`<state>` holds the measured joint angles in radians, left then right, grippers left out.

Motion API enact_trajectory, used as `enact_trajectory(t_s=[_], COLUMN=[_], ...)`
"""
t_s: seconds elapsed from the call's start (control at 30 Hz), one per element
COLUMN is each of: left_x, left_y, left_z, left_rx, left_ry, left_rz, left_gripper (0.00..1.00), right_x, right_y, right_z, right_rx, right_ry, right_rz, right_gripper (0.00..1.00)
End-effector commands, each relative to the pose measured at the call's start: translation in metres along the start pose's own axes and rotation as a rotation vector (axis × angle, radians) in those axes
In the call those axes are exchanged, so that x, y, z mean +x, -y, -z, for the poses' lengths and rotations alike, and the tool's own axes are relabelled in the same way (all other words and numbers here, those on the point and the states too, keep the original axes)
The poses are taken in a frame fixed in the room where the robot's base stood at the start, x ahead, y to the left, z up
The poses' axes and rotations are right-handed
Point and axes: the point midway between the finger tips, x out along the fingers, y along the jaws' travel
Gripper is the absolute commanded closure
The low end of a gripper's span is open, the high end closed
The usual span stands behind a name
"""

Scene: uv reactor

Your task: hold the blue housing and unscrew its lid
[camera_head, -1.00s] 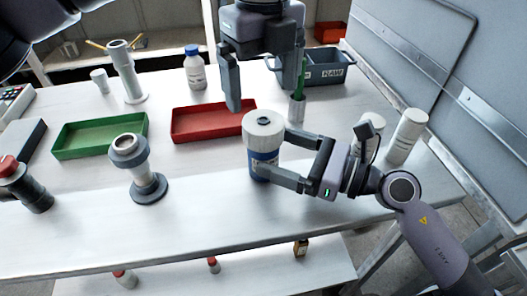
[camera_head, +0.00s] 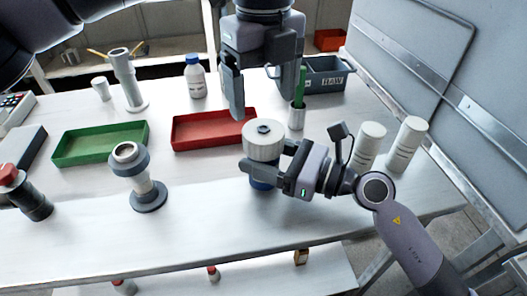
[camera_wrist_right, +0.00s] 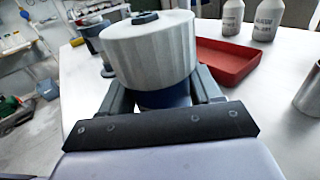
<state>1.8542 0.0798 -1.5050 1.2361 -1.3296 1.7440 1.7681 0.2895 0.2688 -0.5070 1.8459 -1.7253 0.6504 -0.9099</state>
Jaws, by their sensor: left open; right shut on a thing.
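The blue housing (camera_head: 262,184) stands upright on the white table, with its wide off-white lid (camera_head: 264,134) on top. My right gripper (camera_head: 262,169) is shut on the housing from the right, just below the lid, and covers much of the blue body. In the right wrist view the ribbed lid (camera_wrist_right: 150,52) sits above the fingers, with a strip of the blue housing (camera_wrist_right: 165,98) below it. My left gripper (camera_head: 266,98) is open and empty. It points down above and behind the lid, apart from it.
A red tray (camera_head: 190,145) lies behind and left of the housing, and a green tray (camera_head: 100,158) farther left. A grey-collared stand (camera_head: 148,197) is left. The table's front edge is near.

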Motion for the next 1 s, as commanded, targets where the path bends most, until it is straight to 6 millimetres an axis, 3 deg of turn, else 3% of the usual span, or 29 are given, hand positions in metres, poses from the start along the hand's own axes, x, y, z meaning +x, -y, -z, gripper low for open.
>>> enact_trajectory(t_s=[0.27,1.0], left_x=[0.0001,0.0001], left_y=[0.0000,0.0001], left_z=[0.0000,0.0001], left_rx=[0.252,1.478], left_ry=[0.000,0.000], left_rz=[0.000,0.000], left_gripper=[0.18,0.18], right_x=[-0.0003,-0.0004], right_y=[0.0001,0.0001], right_z=[0.0005,0.0009], right_rx=[0.001,0.001], right_ry=[-0.001,-0.002], right_rz=[0.000,0.000], right_gripper=[1.00,1.00])
